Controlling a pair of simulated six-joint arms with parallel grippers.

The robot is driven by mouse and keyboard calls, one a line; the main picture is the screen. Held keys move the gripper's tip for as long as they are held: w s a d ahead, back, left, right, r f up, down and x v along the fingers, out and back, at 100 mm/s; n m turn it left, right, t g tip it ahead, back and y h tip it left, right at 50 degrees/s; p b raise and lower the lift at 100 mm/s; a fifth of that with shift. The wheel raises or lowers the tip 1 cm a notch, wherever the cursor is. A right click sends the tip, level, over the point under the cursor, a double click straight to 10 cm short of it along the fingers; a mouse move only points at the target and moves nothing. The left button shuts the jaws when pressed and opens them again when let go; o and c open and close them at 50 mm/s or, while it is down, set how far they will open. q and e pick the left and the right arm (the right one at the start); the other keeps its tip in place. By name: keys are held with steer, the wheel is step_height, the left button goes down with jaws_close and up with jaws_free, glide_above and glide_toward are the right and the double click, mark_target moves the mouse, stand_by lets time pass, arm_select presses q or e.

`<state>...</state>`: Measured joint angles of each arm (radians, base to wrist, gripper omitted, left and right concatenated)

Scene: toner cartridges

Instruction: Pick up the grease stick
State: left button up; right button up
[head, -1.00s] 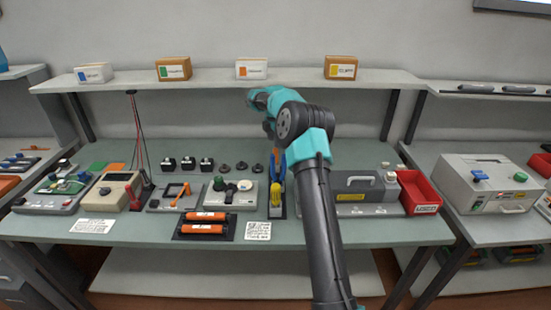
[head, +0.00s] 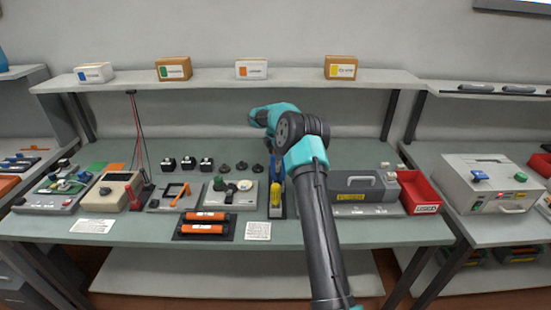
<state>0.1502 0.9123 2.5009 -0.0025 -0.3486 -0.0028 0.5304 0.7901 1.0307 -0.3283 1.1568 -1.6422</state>
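No object can be surely told as the grease stick at this size. A narrow tool holder on the bench holds a yellow-handled tool (head: 276,200) and a blue-handled tool (head: 279,168) behind it. A grey tray (head: 232,192) left of it carries a green part and a round white part. My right arm comes up from the bottom, right of the holder, and its teal wrist section is above the back of the bench. The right gripper's fingers cannot be made out, nor whether they hold anything. My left gripper is not in view.
Orange rollers (head: 204,222) lie on a dark tray at the bench's front. Several small black parts (head: 188,163) stand behind. A grey case (head: 352,186) and a red bin (head: 418,192) are at the right. A shelf (head: 210,78) with boxes overhangs the back.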

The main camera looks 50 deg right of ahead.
steer(key=shift+f, duration=0.7)
steer(key=shift+c, duration=0.4)
jaws_close()
step_height(320, 180, up, 10)
steer(key=shift+r, duration=0.1)
stand_by(0.4)
stand_by(0.3)
